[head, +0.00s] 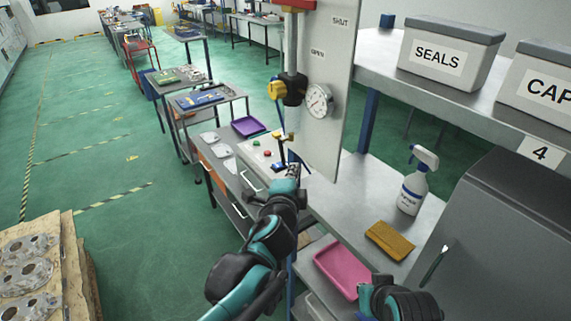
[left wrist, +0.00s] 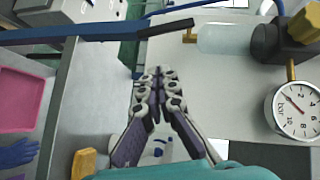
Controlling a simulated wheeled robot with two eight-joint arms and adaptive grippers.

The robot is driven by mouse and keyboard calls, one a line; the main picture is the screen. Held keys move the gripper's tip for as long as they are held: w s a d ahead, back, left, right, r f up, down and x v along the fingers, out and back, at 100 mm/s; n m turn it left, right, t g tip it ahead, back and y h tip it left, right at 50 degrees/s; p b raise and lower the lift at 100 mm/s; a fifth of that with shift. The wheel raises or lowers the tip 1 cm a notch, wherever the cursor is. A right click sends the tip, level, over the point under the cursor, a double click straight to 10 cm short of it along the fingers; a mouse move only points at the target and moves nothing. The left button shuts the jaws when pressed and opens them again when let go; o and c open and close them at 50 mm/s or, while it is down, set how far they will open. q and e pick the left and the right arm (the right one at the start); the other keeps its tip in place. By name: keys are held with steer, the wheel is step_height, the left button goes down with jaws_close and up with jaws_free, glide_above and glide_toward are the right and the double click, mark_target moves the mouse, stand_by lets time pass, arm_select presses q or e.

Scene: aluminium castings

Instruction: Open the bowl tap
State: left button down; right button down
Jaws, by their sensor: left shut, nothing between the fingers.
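The bowl tap is a small brass fitting (head: 286,137) under the clear bowl on the upright panel. In the left wrist view the brass tap (left wrist: 187,35) sits at the end of the clear bowl (left wrist: 222,38), with a dark lever (left wrist: 165,28) at it, roughly in line with the bowl. My left gripper (head: 293,170) is just below the tap in the head view. In the left wrist view its fingertips (left wrist: 156,72) are together, empty and apart from the lever. Part of my right arm shows at the bottom right; its fingers do not show.
A pressure gauge (head: 319,101) and a black valve body with a yellow knob (head: 276,89) are on the panel (head: 330,60) above the tap. A spray bottle (head: 413,190), a yellow sponge or cloth (head: 389,240) and a pink tray (head: 342,268) lie to the right.

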mark_target(285, 165)
arm_select(q)
steer(key=w, duration=0.1)
steer(key=w+a, duration=0.1)
steer(key=w+a+f, duration=0.1)
steer(key=w, duration=0.1)
steer(key=shift+w+a+f+p, duration=0.1)
steer(key=shift+a+p, duration=0.05)
steer(key=shift+p, duration=0.2)
